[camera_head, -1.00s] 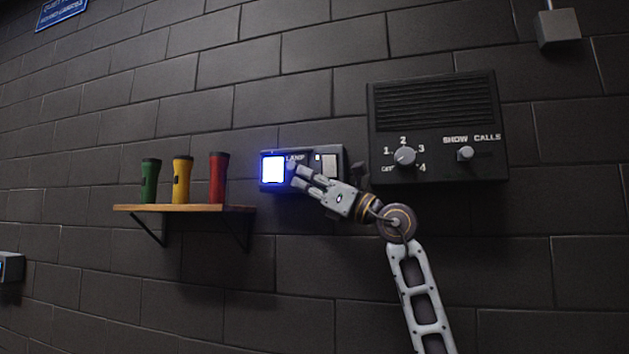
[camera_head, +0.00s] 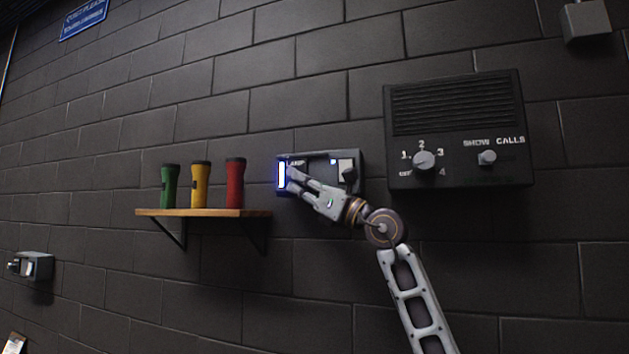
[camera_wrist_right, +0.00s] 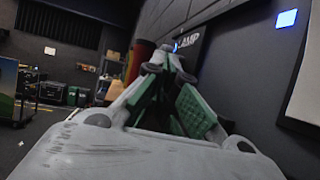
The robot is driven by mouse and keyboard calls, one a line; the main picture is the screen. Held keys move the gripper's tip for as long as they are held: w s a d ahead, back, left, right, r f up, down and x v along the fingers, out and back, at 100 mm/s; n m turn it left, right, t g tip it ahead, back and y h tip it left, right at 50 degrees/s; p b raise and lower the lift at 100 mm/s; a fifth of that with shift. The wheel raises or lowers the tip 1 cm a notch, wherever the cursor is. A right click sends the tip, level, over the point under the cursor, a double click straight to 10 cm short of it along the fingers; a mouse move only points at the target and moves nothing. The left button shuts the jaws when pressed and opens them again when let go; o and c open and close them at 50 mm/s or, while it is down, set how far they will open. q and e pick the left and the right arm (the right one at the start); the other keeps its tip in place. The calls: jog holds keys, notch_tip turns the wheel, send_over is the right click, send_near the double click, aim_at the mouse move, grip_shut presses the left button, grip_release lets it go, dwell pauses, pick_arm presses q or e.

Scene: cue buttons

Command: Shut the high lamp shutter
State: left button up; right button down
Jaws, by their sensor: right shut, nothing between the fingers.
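The high lamp box (camera_head: 320,158) is on the dark wall, right of the shelf. Its sliding shutter, marked LAMP (camera_head: 297,161), covers most of the lit window. A narrow blue-white strip (camera_head: 282,176) still glows at the left end. My right gripper (camera_head: 290,177) is shut and empty, its fingertips at the shutter beside the strip; whether they touch is hard to tell. The wrist view shows the fingertips (camera_wrist_right: 167,57) close below the LAMP lettering (camera_wrist_right: 188,41). They hide part of the shutter. My left gripper is not in view.
A shelf (camera_head: 205,212) with green, yellow and red torches stands just left of the box. A speaker panel (camera_head: 460,125) with knobs is at the right. A lower box (camera_head: 32,266) is at the far left. The wall below is clear.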

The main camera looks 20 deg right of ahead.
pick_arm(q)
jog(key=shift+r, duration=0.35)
pick_arm(e)
jog(key=shift+w+a, duration=0.45)
jog(key=shift+a, duration=0.25)
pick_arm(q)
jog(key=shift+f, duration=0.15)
pick_arm(e)
jog(key=shift+f, duration=0.15)
